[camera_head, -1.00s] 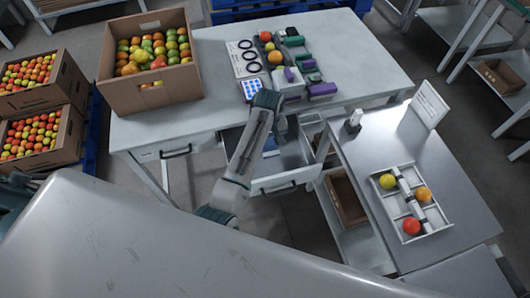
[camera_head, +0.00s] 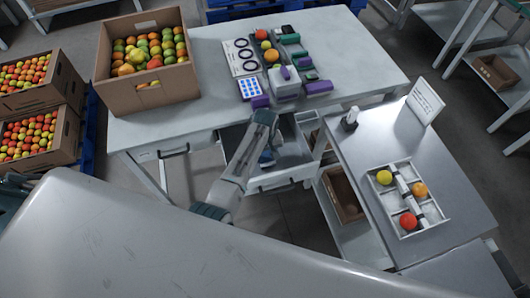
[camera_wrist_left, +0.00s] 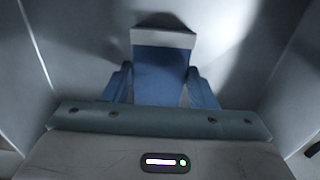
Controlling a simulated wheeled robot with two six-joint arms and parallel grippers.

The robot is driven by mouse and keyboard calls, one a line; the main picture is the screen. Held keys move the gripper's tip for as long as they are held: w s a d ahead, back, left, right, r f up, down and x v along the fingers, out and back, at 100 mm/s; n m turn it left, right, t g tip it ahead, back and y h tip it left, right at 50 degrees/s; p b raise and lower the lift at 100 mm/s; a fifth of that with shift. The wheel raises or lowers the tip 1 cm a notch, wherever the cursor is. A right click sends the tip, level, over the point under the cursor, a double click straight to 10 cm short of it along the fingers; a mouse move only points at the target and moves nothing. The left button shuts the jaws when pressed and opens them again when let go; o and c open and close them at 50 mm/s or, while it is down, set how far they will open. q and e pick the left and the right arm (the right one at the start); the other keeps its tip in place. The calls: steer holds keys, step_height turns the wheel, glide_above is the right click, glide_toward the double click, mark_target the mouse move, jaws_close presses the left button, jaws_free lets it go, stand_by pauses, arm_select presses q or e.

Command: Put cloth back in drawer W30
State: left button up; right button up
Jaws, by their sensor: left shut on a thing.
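My left gripper (camera_head: 266,156) reaches down into the open drawer (camera_head: 290,175) under the worktable. In the left wrist view it (camera_wrist_left: 160,88) is shut on a blue cloth (camera_wrist_left: 163,65) with a pale grey top edge. The cloth stands between the two fingers, and the drawer's grey walls (camera_wrist_left: 285,70) rise on both sides. In the head view the arm covers part of the drawer and most of the cloth. I cannot read a drawer label. My right gripper is not in view.
A shut drawer (camera_head: 160,166) is to the left. A side table (camera_head: 365,150) with a divided tray (camera_head: 432,226) stands close on the right.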

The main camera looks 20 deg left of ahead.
mark_target(265, 155)
arm_select(q)
steer(key=o, duration=0.9)
step_height(265, 155, up, 12)
steer(key=shift+r, duration=0.1)
